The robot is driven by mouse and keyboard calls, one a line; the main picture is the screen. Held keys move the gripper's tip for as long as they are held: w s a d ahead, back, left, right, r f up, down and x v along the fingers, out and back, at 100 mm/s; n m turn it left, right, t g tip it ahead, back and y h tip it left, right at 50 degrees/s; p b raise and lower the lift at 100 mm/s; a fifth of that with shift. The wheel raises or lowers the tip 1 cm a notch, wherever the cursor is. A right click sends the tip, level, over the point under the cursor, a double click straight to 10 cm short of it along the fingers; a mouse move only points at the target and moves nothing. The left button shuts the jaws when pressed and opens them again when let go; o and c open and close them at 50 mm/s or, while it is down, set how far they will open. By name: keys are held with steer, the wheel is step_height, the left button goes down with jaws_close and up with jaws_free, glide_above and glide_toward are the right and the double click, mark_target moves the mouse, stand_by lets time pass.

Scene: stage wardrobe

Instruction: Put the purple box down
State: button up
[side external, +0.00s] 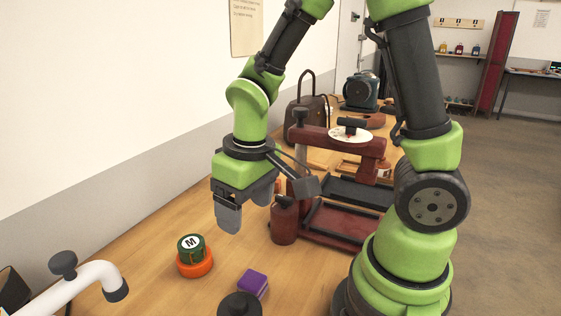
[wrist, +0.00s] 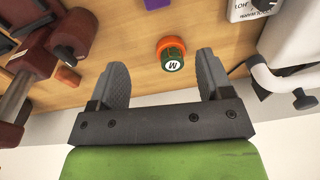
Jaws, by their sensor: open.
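The purple box (side external: 253,284) rests on the wooden table in the front part of the side view, partly hidden by a dark round knob in front of it. It also shows at the top edge of the wrist view (wrist: 156,4), cut off by the frame. My gripper (side external: 245,205) hangs above the table, behind the box in the side view, with its fingers pointing down. It is open and empty, its two grey fingers wide apart in the wrist view (wrist: 163,74). The gripper is clear of the box.
A green cylinder marked M (side external: 191,247) sits on an orange round base (side external: 195,264), left of the box. A dark red press-like frame (side external: 335,222) and a dark red cylinder (side external: 284,222) stand to the right. A white pipe (side external: 75,287) is at front left. Bare table lies between.

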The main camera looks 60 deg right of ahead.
steer(key=s+r+m+t+y, duration=0.1)
steer(key=s+r+m+t, duration=0.2)
steer(key=s+r+t, duration=0.3)
step_height(320, 180, up, 8)
steer(key=s, duration=0.3)
steer(key=shift+y, duration=0.3)
